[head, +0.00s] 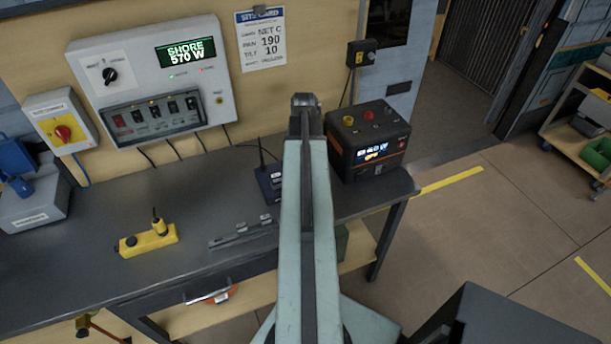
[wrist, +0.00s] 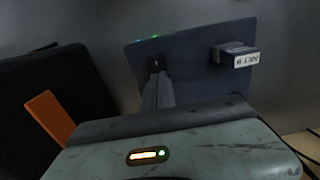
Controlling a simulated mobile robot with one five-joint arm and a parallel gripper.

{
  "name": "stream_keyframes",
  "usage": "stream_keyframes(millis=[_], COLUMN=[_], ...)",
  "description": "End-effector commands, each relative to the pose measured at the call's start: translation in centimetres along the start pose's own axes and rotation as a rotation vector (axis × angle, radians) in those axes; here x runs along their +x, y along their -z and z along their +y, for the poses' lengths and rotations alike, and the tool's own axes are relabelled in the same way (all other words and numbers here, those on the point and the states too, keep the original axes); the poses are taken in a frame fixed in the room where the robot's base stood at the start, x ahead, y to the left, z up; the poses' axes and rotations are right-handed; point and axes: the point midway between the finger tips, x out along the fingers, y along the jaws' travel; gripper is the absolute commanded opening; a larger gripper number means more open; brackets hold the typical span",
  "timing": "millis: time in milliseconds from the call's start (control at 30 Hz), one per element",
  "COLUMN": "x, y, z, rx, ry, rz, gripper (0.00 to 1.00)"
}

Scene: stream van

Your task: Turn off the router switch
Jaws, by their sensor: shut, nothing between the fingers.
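The router (head: 269,184) is a dark blue box with an antenna, standing on the bench left of my arm in the head view. In the wrist view the router (wrist: 190,85) is a tilted blue-grey panel with green lights at its top edge. A small black switch (wrist: 154,63) with a pale mark sits on its left part. A labelled plug or tag (wrist: 238,57) sticks out on its right. My gripper (wrist: 157,78) is shut and empty, its tip just below the switch; I cannot tell whether they touch.
A black power station (head: 368,142) stands right of my arm; its orange strip (wrist: 50,117) shows close by in the wrist view. A yellow control box (head: 148,239) and a grey strip (head: 243,233) lie on the bench (head: 110,285). Cables run behind.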

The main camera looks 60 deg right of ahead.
Motion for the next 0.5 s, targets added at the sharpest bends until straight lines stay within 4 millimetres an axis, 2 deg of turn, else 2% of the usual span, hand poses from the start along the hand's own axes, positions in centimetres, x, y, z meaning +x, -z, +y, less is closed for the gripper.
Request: stream_keyframes(millis=[233,367,500], x=[0.5,0.0,-1.2], y=[0.0,0.0,0.0], z=[0.0,0.0,0.0], rx=[0.000,0.000,-0.001], ry=[0.000,0.000,0.000], rz=[0.000,0.000,0.000], gripper=[0.00,0.00,0.00])
